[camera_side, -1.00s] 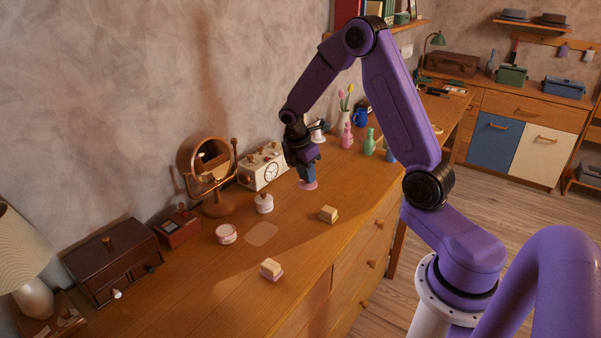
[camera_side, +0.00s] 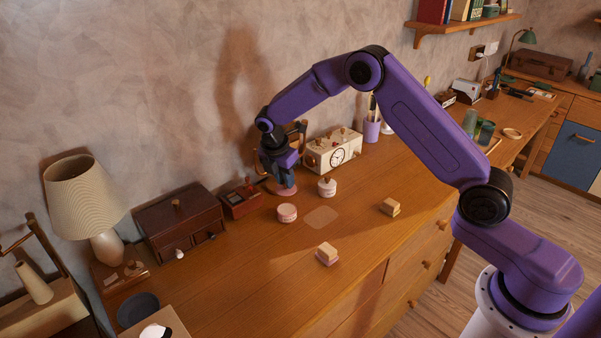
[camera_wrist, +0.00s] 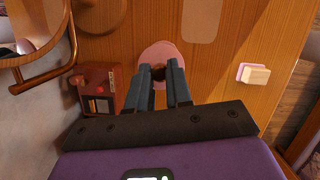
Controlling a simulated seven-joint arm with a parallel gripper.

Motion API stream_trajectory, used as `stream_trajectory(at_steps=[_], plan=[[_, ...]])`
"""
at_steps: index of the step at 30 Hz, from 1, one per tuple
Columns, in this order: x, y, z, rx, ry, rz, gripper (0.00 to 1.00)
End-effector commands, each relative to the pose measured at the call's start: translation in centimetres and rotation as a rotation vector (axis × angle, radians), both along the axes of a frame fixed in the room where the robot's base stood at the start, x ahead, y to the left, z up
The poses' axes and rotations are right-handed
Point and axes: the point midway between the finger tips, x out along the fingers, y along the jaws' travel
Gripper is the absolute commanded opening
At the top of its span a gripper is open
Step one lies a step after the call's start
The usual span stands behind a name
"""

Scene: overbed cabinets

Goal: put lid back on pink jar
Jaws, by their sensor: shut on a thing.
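The open pink jar (camera_side: 287,213) stands on the wooden dresser top, showing a pale pink inside. My gripper (camera_side: 282,180) points down and is shut on the knob of a flat round pink lid (camera_side: 285,191). In the side view the lid appears just above the jar, with a gap between them. In the wrist view the lid (camera_wrist: 158,54) shows beyond my fingertips (camera_wrist: 165,72), its dark knob between them. The jar is not visible there, perhaps hidden under the lid or fingers. I cannot tell the exact height or alignment.
A white lidded jar (camera_side: 327,188) and a clock (camera_side: 337,157) stand to the right. A red box (camera_side: 240,198) is to the left, with the mirror behind my gripper. A pale mat (camera_side: 321,217) lies right of the jar.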

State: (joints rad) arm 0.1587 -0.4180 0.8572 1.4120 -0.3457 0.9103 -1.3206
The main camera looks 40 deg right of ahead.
Motion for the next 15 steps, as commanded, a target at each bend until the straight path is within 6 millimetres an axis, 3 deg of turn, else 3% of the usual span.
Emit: stream_trajectory(at_steps=[15], plan=[[-0.1,0.1,-3.9,0.002,0.001,0.001,0.0]])
